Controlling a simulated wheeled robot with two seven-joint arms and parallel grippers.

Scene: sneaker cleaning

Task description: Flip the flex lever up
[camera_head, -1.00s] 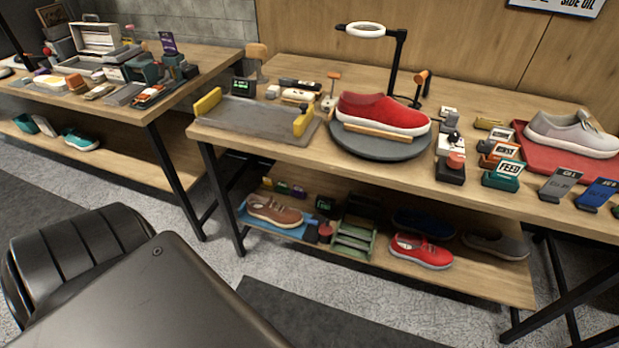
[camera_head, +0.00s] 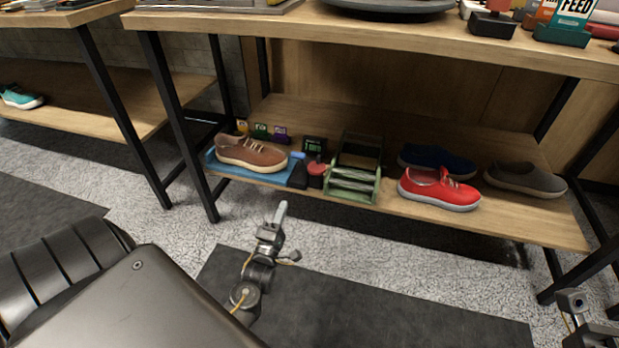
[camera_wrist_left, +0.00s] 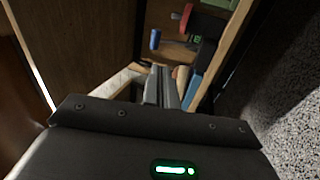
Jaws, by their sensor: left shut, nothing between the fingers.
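A green slatted frame (camera_head: 352,187) stands on the lower shelf, with a red-topped dark part (camera_head: 316,169) and a blue-topped dark part (camera_head: 298,172) at its left. I cannot make out for certain which part is the flex lever. A small dark box with a green display (camera_head: 314,145) stands behind them. My left gripper (camera_head: 281,210) is shut and empty, pointing up in front of the shelf's edge, apart from these things. Its fingers show in the left wrist view (camera_wrist_left: 163,88). My right gripper (camera_head: 575,302) is partly seen at the lower right; its jaws are unclear.
A brown shoe (camera_head: 250,153) lies on a blue mat (camera_head: 222,170) at the shelf's left. A red shoe (camera_head: 438,190), a navy shoe (camera_head: 436,158) and a grey shoe (camera_head: 525,178) lie to the right. The tabletop (camera_head: 400,34) overhangs the shelf, with black legs (camera_head: 187,130) at its left.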

